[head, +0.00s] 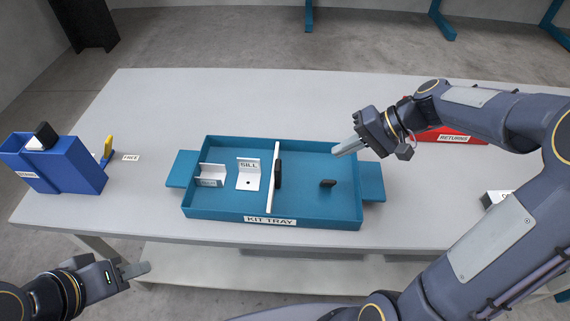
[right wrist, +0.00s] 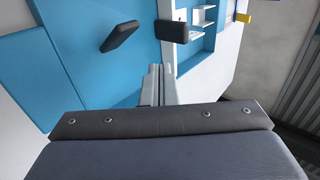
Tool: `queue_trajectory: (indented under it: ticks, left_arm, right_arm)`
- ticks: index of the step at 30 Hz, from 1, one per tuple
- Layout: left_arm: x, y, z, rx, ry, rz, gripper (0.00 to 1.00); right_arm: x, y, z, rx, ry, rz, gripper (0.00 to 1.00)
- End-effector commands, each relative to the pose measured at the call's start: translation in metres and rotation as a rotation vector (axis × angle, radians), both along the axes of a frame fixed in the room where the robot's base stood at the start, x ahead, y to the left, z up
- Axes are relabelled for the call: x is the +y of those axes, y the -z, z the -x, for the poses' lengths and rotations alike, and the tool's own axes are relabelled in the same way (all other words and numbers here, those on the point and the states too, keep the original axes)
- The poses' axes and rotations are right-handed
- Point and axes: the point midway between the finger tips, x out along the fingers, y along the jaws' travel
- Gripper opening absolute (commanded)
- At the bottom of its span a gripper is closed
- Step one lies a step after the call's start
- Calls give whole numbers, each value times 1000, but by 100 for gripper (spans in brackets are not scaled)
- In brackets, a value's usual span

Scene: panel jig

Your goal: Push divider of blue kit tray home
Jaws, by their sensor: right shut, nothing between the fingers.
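The blue kit tray (head: 312,219) lies on the table, with a KIT TRAY label on its front wall. A thin white divider (head: 273,178) stands across it from back wall to front wall. A black handle (head: 278,173) sits on its right side; the handle also shows in the right wrist view (right wrist: 171,33). I cannot tell how deep the divider sits. My right gripper (head: 346,149) is shut and empty above the tray's right back part, apart from the divider. My left gripper (head: 134,270) is off the table's front left; its finger gap is unclear.
Left of the divider stand two white brackets, one marked SILL (head: 249,174). A black block (head: 327,183) is in the right compartment. A blue bin (head: 60,165) stands at the table's left, a red RETURNS bin (head: 449,136) behind my right arm. The table behind the tray is clear.

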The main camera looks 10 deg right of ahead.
Motion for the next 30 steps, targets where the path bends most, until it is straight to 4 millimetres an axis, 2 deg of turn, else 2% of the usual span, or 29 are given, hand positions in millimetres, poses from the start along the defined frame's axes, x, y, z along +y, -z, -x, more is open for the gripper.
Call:
queue_trajectory:
  ticks: [5, 16, 22, 30]
  left_arm:
    - [0, 0, 0, 0, 0, 0, 36]
    - [0, 1, 0, 0, 0, 0, 36]
    - [0, -6, 0, 0, 0, 0, 36]
    - [0, -7, 0, 0, 0, 0, 36]
  right_arm:
    - [16, 15, -4, 5, -3, -3, 0]
    - [70, 68, -21, 5, -4, -1, 0]
    - [97, 65, -30, 1, -4, 2, 0]
    - [107, 66, -34, 0, 0, 1, 0]
